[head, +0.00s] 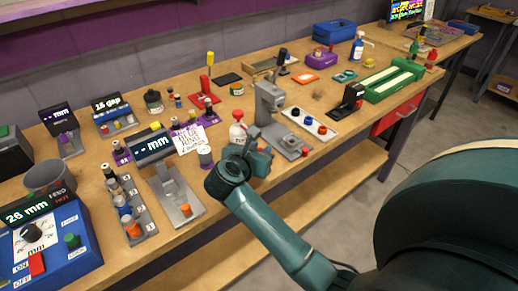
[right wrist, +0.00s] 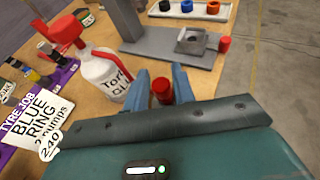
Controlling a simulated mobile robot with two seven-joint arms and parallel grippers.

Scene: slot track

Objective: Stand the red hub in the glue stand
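A small red cylinder, which looks like the red hub (right wrist: 162,90), shows between the fingers of my right gripper (right wrist: 161,84) in the right wrist view. The fingers appear closed on its sides. In the head view my right gripper (head: 258,158) is in front of the grey stand and hides the hub. The grey stand (head: 267,105), seemingly the glue stand, has an upright column and a flat base. In the wrist view its base (right wrist: 160,40) carries a square block with a recess (right wrist: 190,41). My left gripper is not in view.
A white glue bottle with a red top (right wrist: 100,70) stands close left of the gripper. Another red cylinder (right wrist: 225,44) is at the base's right end. A white tray (head: 308,124) holds several coloured rings. A "blue ring" card (head: 188,138) lies left.

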